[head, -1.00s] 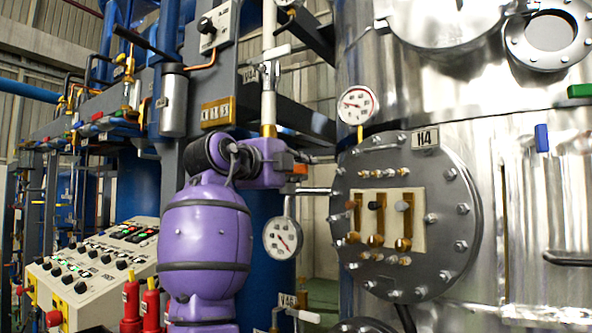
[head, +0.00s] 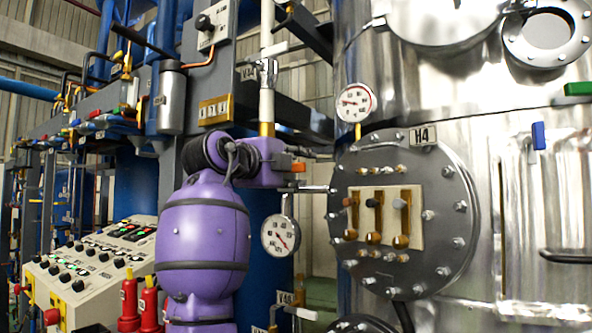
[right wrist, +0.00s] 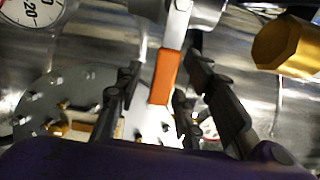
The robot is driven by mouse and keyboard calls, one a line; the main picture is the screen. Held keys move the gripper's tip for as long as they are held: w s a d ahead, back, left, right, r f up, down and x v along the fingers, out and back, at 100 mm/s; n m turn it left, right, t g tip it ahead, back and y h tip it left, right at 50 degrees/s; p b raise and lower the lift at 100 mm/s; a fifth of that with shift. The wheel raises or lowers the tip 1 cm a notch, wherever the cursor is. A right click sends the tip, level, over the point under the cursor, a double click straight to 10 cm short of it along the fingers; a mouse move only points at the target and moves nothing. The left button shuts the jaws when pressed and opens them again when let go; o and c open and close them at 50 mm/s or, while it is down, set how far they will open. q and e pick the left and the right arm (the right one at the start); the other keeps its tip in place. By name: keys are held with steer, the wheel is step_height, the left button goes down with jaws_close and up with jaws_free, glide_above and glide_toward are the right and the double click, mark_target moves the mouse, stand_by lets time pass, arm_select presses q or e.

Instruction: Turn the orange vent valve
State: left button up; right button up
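The orange vent valve's handle (right wrist: 163,77) hangs from a pale metal lever in the right wrist view. My right gripper (right wrist: 166,66) is open, with one dark finger on each side of the handle and a visible gap to each; I see no clear contact. In the head view the orange handle (head: 298,167) is a small patch by my right gripper (head: 318,172), beyond the purple arm. The arm hides most of the valve there. My left gripper is not in view.
A round H4 flange (head: 450,250) with several small valves is right of my gripper. Dial gauges (head: 356,103) (head: 281,236) sit close above and below. A brass-coloured fitting (right wrist: 287,45) is at the wrist view's upper right. A control console (head: 95,262) stands at left.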

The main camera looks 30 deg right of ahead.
steer(key=shift+a, duration=0.1)
steer(key=shift+s+a, duration=0.15)
steer(key=shift+a, duration=0.15)
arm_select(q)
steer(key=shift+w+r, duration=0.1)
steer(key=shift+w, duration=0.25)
arm_select(e)
steer(key=v, duration=1.1)
steer(key=shift+s, duration=0.1)
